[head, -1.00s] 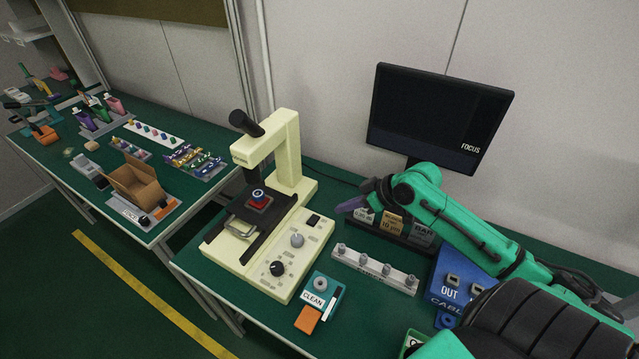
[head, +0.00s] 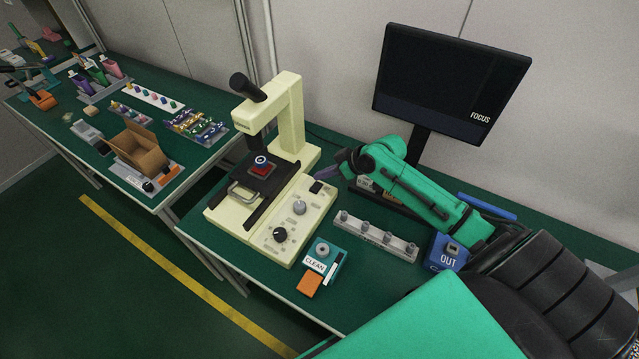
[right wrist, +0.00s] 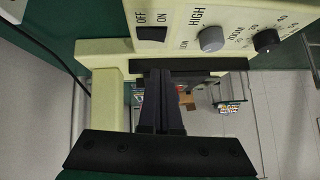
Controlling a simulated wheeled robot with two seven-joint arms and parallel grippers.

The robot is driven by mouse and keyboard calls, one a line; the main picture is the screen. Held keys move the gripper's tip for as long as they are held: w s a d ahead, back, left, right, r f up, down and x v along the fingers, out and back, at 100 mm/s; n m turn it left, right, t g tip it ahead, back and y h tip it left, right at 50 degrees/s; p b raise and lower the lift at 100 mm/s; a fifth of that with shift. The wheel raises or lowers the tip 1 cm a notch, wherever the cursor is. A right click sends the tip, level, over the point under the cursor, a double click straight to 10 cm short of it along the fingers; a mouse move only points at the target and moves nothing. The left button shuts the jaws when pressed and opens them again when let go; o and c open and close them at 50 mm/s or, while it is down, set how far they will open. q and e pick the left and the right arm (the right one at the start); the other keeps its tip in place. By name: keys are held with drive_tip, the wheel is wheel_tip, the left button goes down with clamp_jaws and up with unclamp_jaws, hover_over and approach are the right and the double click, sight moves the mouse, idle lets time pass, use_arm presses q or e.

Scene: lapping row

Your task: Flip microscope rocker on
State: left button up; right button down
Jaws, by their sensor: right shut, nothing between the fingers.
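The cream microscope (head: 290,105) stands on the green bench, with a dark eyepiece and a black stage. Its black rocker (head: 316,187) sits at the back right of the control panel. In the right wrist view the rocker (right wrist: 152,34) lies beside the printed words OFF and ON; I cannot tell which way it is tipped. My right gripper (head: 324,173) is shut and empty, just behind and above the rocker in the head view, apparently not touching it. In the right wrist view its dark fingers (right wrist: 158,95) lie below the rocker. My left gripper is not in view.
A grey knob (head: 299,208) and a black knob (head: 280,234) share the panel. A monitor (head: 450,80) stands behind my right arm. A grey rack (head: 375,236), a CLEAN box (head: 322,258) and a blue OUT box (head: 447,252) stand to the right.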

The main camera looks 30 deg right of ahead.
sight(313, 185)
drive_tip(key=f, duration=0.4)
drive_tip(key=shift+w+a+f+p, duration=0.2)
drive_tip(key=shift+a+f+p, duration=0.15)
drive_tip(key=shift+p, duration=0.05)
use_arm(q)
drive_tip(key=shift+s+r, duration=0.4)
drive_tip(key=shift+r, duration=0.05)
use_arm(e)
drive_tip(key=shift+f, duration=0.1)
drive_tip(key=shift+a+f, duration=0.1)
drive_tip(key=shift+f, duration=0.1)
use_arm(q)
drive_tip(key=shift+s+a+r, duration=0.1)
use_arm(e)
drive_tip(key=shift+s, duration=0.1)
drive_tip(key=shift+w+d+r, duration=0.2)
drive_tip(key=shift+w+d, duration=0.25)
drive_tip(key=shift+d, duration=0.25)
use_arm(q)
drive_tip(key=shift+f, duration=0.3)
